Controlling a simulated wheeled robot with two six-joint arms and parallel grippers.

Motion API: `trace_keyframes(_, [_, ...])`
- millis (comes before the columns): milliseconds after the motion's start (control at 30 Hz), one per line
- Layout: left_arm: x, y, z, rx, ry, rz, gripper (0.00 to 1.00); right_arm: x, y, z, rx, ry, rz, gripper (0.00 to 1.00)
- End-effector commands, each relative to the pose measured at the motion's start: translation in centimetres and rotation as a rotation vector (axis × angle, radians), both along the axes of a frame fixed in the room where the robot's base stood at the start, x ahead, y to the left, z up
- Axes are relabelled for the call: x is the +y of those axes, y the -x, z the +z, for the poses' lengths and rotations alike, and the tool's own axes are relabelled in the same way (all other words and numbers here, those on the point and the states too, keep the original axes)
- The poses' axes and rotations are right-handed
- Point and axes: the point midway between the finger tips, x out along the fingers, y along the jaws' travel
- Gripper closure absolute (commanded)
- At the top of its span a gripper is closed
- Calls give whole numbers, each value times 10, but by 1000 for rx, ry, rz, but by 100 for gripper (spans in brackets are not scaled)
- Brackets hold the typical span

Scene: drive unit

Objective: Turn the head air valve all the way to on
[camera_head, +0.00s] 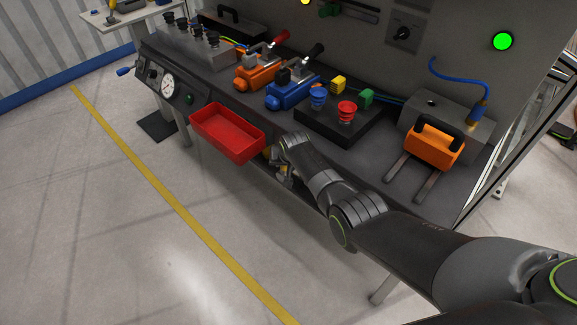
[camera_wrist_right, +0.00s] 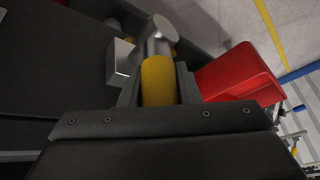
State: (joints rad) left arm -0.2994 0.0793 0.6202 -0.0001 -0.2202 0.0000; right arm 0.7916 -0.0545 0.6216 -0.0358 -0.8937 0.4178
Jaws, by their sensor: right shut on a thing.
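The head air valve shows in the right wrist view as a yellow handle (camera_wrist_right: 158,82) on a silver stem (camera_wrist_right: 155,42), beside a grey metal block (camera_wrist_right: 119,62). My right gripper (camera_wrist_right: 158,92) is shut on the yellow handle, with a dark finger on each side of it. In the head view my right gripper (camera_head: 283,172) is under the front edge of the bench, just right of the red tray. My wrist hides most of the valve there, so its exact angle is hard to tell. My left gripper is not in view.
The red tray (camera_head: 228,133) hangs at the bench front, close to my right gripper. A gauge (camera_head: 167,84) sits on the front panel to the left. Orange and blue clamps (camera_head: 291,92), a dark box with coloured buttons (camera_head: 330,129) and an orange tool (camera_head: 434,145) stand on the bench. Floor in front is clear.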

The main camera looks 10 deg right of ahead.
Motion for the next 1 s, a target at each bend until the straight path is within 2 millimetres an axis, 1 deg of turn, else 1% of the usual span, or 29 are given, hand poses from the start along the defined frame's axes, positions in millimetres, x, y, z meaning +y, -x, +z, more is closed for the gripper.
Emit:
trace_keyframes(33, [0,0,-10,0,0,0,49,4,-5,-1,14,12,1,100])
trace_keyframes(100, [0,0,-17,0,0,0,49,5,-6,-2,42,33,2,100])
trace_keyframes(300, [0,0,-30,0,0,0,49,7,-9,0,99,74,0,100])
trace_keyframes(500, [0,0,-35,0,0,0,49,7,-10,2,124,92,-1,100])
trace_keyframes(900, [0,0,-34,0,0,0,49,7,-9,3,130,96,0,100])
trace_keyframes(933, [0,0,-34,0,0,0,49,7,-9,3,130,96,0,68])
trace_keyframes(1000, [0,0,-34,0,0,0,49,7,-9,2,130,96,0,59])
